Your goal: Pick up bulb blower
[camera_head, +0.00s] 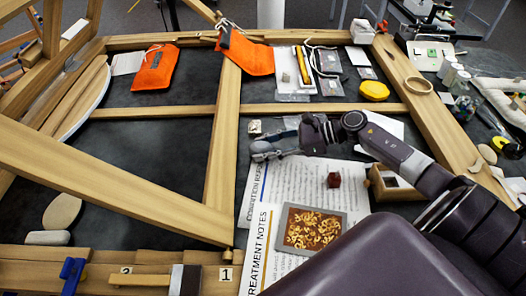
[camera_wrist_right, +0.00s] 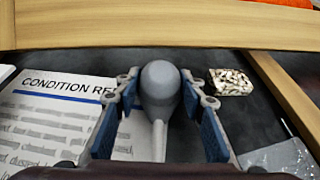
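The bulb blower is a smooth grey bulb with a pale thin nozzle. In the right wrist view the bulb blower (camera_wrist_right: 160,88) lies between my right gripper's fingertips, its nozzle towards the camera. My right gripper (camera_head: 264,150) is low over the dark mat inside the wooden frame, beside the printed sheets. In the wrist view the blue-padded fingers of my right gripper (camera_wrist_right: 160,92) stand apart on both sides of the bulb, very close to it; firm contact is not clear. In the head view fingers and bulb are hard to separate. My left gripper is not in view.
Wooden frame bars (camera_head: 222,150) surround the spot. A small clear box of pale pieces (camera_wrist_right: 229,82) stands right of the bulb. Orange pouches (camera_head: 156,68) lie farther back.

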